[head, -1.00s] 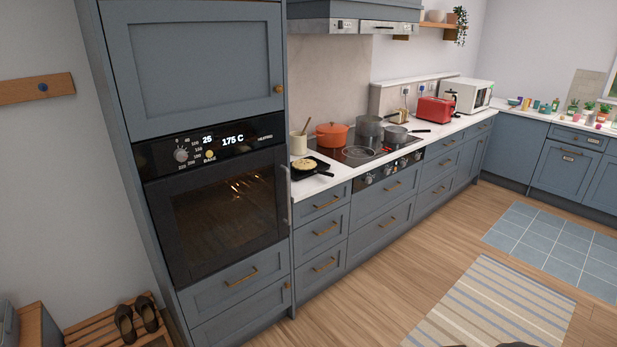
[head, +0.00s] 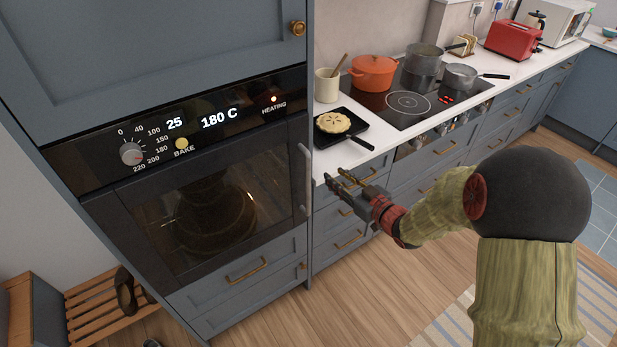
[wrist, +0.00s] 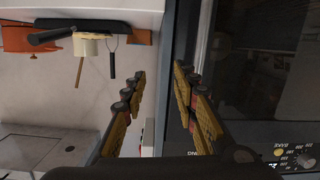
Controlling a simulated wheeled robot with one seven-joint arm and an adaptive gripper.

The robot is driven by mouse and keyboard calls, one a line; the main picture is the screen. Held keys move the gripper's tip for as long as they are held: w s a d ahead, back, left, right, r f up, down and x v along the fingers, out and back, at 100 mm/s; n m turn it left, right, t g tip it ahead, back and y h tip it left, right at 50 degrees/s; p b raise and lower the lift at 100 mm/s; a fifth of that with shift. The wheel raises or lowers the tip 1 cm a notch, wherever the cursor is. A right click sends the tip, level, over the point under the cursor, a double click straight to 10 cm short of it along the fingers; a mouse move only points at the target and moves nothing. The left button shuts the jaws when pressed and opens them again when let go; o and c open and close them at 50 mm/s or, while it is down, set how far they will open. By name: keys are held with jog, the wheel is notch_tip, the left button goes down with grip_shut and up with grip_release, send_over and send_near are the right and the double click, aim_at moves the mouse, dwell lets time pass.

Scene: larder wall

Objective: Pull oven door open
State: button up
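The oven door (head: 210,215) is dark glass and closed flush in the tall blue-grey cabinet. Its upright metal handle (head: 306,180) runs along the door's right edge. In the wrist view the dark oven glass (wrist: 255,70) fills the right side. My gripper (head: 341,180) is a little to the right of the handle, in front of the counter's end, with its fingertips pointing towards the oven. The two fingers are spread apart and hold nothing, as the wrist view also shows (wrist: 160,90).
The control panel (head: 185,138) reads 180 C with its heating light on. A pie in a black pan (head: 340,128) stands on the counter close behind my gripper. An orange pot (head: 372,74) is on the hob. A slatted shoe bench (head: 100,305) is at lower left.

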aim_at(308, 180)
jog(key=s+a+f+y, duration=0.3)
jog(key=a+y, duration=0.1)
jog(key=shift+n, duration=0.4)
jog(key=b+x, duration=0.1)
jog(key=x, duration=0.6)
jog(key=shift+r, duration=0.1)
jog(key=shift+c, duration=1.3)
grip_shut()
